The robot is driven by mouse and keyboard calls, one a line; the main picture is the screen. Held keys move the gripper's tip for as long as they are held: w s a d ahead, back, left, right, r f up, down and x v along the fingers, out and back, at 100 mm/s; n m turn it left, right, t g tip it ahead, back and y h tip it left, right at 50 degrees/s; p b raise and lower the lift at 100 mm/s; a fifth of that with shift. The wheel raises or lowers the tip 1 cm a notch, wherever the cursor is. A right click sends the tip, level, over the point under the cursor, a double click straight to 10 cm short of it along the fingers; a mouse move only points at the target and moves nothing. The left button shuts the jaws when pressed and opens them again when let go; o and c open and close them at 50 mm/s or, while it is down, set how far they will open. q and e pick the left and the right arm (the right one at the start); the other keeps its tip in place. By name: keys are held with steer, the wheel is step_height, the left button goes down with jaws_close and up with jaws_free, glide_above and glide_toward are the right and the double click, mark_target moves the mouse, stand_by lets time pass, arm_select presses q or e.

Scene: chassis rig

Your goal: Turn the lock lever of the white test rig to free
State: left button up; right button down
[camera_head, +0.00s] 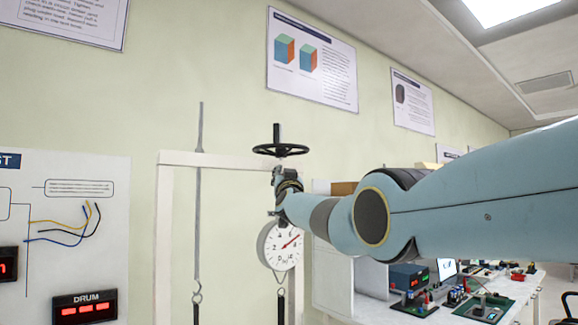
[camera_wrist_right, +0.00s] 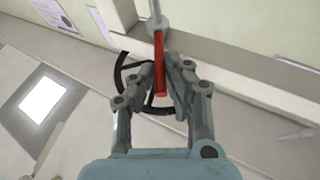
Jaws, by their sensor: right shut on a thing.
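The white test rig (camera_head: 215,160) stands against the wall in the head view, with a black handwheel (camera_head: 281,150) on top and a round dial (camera_head: 281,246) hanging below. My right gripper (camera_head: 279,172) is at the rig's top beam, just under the handwheel. In the right wrist view a red lever (camera_wrist_right: 159,52) runs between the fingers of the right gripper (camera_wrist_right: 160,82), which is shut on it. In the head view my gripper and arm hide the lever. I cannot tell which setting the lever is at. My left gripper is in neither view.
A thin grey rod (camera_head: 199,140) with a hook hangs at the rig's left. A white panel (camera_head: 75,230) with wires and red displays is further left. A workbench (camera_head: 372,305) with small devices stands at the right, behind my right arm.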

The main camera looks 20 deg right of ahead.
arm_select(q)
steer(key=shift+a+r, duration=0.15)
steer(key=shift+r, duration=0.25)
arm_select(e)
steer(key=shift+r+h, duration=0.3)
steer(key=shift+h, duration=0.1)
steer(key=shift+f, duration=0.1)
steer(key=c, duration=1.4)
jaws_free()
steer(key=shift+a+f, duration=0.1)
steer(key=shift+a, duration=0.05)
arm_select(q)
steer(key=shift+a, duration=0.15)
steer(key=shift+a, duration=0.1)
arm_select(e)
steer(key=shift+f, duration=0.1)
steer(key=shift+f+m, duration=0.1)
steer(key=shift+m, duration=0.2)
steer(key=shift+s+a+f+g, duration=0.1)
steer(key=shift+s+f+g, duration=0.25)
steer(key=shift+s, duration=0.2)
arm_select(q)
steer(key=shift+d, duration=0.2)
arm_select(e)
steer(key=shift+v, duration=3)
steer(key=shift+r, duration=0.1)
